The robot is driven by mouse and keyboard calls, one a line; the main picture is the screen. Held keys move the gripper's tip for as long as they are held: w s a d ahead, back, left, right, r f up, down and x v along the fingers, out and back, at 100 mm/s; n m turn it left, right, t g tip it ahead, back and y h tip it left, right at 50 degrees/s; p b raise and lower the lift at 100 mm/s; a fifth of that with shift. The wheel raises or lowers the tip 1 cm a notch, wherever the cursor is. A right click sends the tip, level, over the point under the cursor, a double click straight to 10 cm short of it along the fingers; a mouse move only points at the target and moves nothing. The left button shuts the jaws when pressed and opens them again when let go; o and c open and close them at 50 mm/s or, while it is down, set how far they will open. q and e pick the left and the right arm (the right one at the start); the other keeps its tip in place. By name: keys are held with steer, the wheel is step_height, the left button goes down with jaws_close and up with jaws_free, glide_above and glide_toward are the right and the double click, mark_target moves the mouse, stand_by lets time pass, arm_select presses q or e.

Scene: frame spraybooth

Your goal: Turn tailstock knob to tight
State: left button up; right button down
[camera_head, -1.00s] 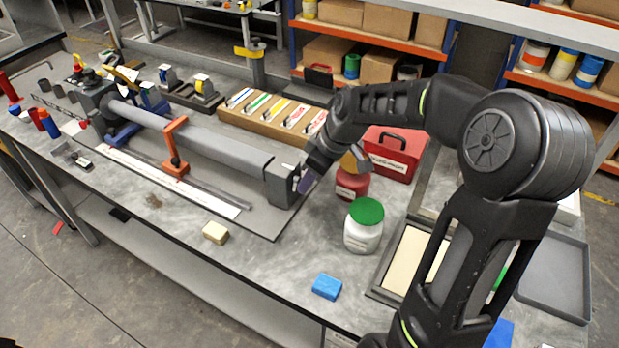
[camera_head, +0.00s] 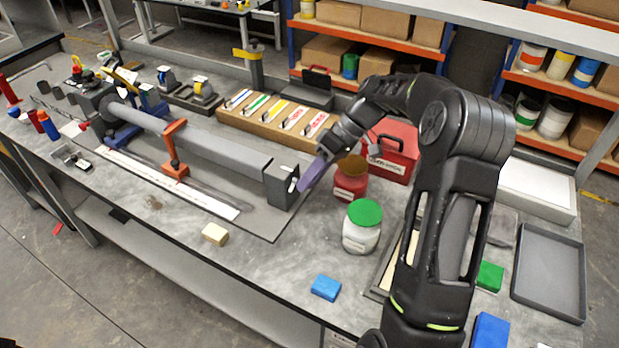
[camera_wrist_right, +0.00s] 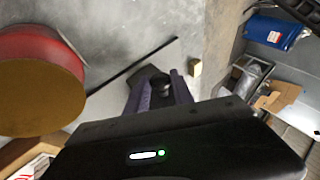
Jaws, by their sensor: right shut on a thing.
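The tailstock (camera_head: 281,187) is the dark grey block at the right end of the long grey tube on the bench. My right gripper (camera_head: 303,186) is at the tailstock's right face, its purple fingers slanting down to it. In the right wrist view, the purple fingers (camera_wrist_right: 160,92) stand on either side of a dark knob (camera_wrist_right: 161,82), and the gripper is shut on it. The knob is mostly hidden by the fingers, and its turn angle cannot be told. My left gripper is not in view.
A red jar (camera_head: 350,181) and a white jar with a green lid (camera_head: 362,228) stand close to the right of the gripper. A red toolbox (camera_head: 390,150) is behind them.

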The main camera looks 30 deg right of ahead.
steer(key=shift+d+y, duration=0.1)
steer(key=shift+y, duration=0.2)
steer(key=c, duration=1.1)
jaws_free()
steer(key=shift+r, duration=0.1)
